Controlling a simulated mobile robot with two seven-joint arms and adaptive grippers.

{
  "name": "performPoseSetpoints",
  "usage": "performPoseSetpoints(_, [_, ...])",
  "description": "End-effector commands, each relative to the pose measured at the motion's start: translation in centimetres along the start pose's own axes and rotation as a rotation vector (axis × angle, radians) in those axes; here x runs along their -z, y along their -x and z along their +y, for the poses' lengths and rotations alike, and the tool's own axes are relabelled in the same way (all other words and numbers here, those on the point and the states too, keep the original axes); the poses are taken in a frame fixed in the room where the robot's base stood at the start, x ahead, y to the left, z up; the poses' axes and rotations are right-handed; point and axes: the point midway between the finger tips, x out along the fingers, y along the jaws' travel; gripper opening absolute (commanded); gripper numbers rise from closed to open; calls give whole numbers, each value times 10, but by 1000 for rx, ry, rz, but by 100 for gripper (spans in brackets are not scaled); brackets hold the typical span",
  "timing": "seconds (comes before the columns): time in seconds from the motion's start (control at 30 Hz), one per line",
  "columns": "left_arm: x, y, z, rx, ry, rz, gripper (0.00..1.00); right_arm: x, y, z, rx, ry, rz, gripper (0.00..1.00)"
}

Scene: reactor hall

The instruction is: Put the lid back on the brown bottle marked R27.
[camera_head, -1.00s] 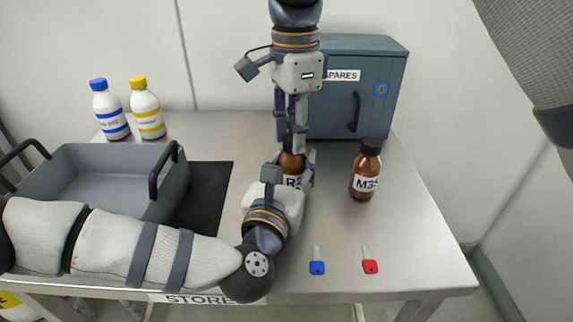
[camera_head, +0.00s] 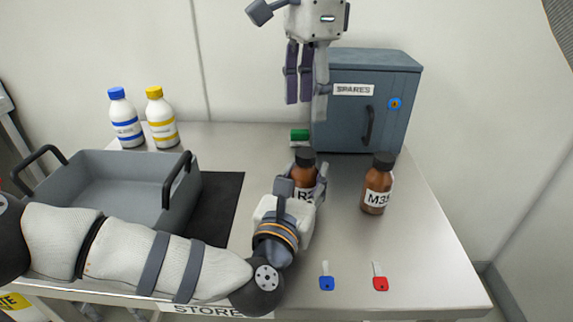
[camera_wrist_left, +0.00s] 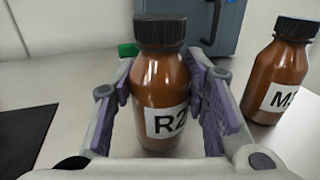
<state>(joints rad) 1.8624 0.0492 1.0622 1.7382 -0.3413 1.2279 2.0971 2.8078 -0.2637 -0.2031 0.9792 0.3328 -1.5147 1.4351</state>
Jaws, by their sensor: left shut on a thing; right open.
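The brown bottle (camera_head: 303,178) stands upright on the table with a black lid (camera_head: 305,156) on its neck. Its label shows "R2" in the left wrist view (camera_wrist_left: 163,95); the rest is hidden. The lid (camera_wrist_left: 160,31) looks level and seated there. My left gripper (camera_head: 308,184) is shut around the bottle's body, with one purple finger pad on each side. My right gripper (camera_head: 306,98) is open and empty, raised above and behind the bottle, in front of the wall and the cabinet's left edge.
A capped brown bottle marked M3 (camera_head: 377,186) stands to the right. Behind are a SPARES cabinet (camera_head: 365,110) and a green-and-white item (camera_head: 299,137). A grey tray (camera_head: 120,168), two white bottles (camera_head: 127,120) (camera_head: 161,118), and blue (camera_head: 326,282) and red (camera_head: 380,282) keys are on the table.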

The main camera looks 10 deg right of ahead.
Motion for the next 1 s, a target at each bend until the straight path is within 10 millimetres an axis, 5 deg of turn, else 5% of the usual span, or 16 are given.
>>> performPoseSetpoints(0.2, [1,0,0,1,0,1,0,0,28,0,0,-1,1,51])
performPoseSetpoints(0.53, [1,0,0,1,0,1,0,0,32,0,-2,-1,1,51])
performPoseSetpoints(0.57, [1,0,0,1,0,1,48,0,32,0,-2,-1,1,51])
performPoseSetpoints(0.63, [1,0,0,1,0,1,63,0,32,0,-2,-1,1,51])
performPoseSetpoints(1.0, [1,5,0,1,1,1,64,0,32,0,-1,-1,0,51])
